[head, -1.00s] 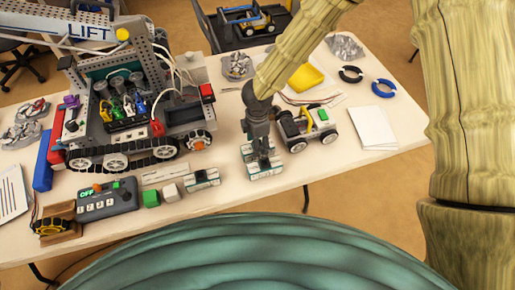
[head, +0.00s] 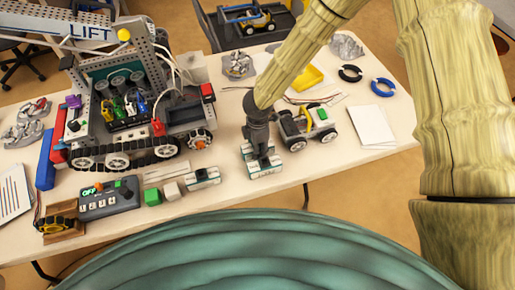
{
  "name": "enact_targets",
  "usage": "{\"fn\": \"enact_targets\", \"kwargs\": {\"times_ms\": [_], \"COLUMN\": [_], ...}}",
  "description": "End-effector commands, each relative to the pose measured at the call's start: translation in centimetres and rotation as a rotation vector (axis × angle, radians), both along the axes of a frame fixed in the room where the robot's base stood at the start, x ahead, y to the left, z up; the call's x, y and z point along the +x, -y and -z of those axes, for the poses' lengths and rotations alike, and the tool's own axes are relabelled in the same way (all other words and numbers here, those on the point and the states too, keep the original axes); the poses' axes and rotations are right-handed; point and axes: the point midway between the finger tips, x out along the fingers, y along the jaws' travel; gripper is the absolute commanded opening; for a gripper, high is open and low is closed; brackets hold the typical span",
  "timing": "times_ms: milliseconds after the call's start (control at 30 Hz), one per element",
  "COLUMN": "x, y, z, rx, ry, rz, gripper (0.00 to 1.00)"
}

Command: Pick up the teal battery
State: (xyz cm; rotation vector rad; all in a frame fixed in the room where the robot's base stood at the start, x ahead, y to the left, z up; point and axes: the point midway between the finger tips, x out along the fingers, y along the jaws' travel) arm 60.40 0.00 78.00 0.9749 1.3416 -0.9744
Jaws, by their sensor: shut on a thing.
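A teal-and-white battery (head: 265,171) is at the front edge of the table, under my gripper (head: 263,158). My gripper points down and is shut on this battery; the fingers cover part of its top. I cannot tell whether the battery touches the table or hangs just above it. A second, similar battery (head: 203,177) lies on the table to the left, apart from my gripper.
A small wheeled car (head: 306,125) stands close to the right of my gripper. A large tracked robot (head: 135,110) fills the left. A green block (head: 153,197), a white block (head: 171,190) and a control box (head: 108,199) line the front. White paper (head: 371,126) lies right.

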Motion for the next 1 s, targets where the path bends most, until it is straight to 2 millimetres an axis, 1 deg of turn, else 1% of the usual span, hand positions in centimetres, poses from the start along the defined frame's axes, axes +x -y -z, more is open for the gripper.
{"fn": "enact_targets", "kwargs": {"times_ms": [267,467,567,800,1000], "x": [0.1,0.2,0.1,0.1,0.1], "y": [0.0,0.0,0.0,0.0,0.0], "z": [-0.2,-1.5,-2.7,-6.1,-8.6], "rx": [0.0,0.001,0.0,0.001,0.001], "ry": [0.001,0.003,0.003,0.003,0.003], "rz": [0.0,0.0,0.0,0.001,0.001], "gripper": [0.0,0.0,0.0,0.0,0.0]}}
